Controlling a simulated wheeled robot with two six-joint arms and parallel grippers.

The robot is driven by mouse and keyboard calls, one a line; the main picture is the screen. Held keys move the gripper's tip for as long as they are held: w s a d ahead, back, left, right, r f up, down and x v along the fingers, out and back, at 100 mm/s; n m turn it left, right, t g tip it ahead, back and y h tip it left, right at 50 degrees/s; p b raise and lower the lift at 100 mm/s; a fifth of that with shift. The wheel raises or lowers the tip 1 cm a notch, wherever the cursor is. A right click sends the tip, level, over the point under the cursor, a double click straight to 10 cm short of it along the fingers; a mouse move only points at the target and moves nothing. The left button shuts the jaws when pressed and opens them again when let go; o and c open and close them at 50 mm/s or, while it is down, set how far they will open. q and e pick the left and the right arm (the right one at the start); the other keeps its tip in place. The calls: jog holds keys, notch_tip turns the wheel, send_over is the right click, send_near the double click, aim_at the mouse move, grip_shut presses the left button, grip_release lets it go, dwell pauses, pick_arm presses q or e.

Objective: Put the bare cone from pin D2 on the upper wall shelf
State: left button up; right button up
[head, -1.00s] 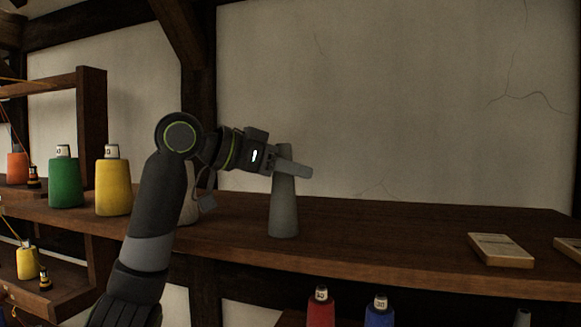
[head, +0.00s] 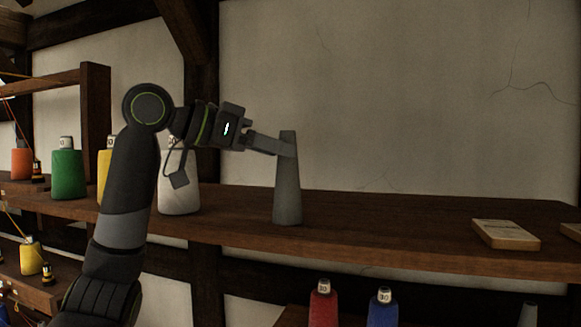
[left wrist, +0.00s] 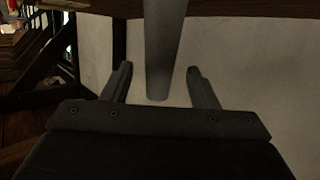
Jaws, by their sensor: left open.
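The bare grey cone (head: 287,200) stands upright on the wooden upper wall shelf (head: 390,228), right of the white cone. My left gripper (head: 287,149) reaches in from the left at the height of the cone's narrow top. In the left wrist view the open fingers (left wrist: 160,69) flank the cone (left wrist: 163,35), with a gap on each side. My right gripper is not in view. I cannot pick out pin D2.
A white cone (head: 180,195), a yellow cone (head: 104,178) and a green cone (head: 68,175) stand to the left, partly behind my arm. A pale board (head: 505,235) lies on the shelf at right. Red (head: 322,308) and blue (head: 381,310) cones are below.

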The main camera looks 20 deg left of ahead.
pick_arm(q)
jog(key=b+v, duration=0.2)
jog(key=v, duration=0.5)
jog(key=shift+s+a+b, duration=0.15)
jog(key=shift+b, duration=0.15)
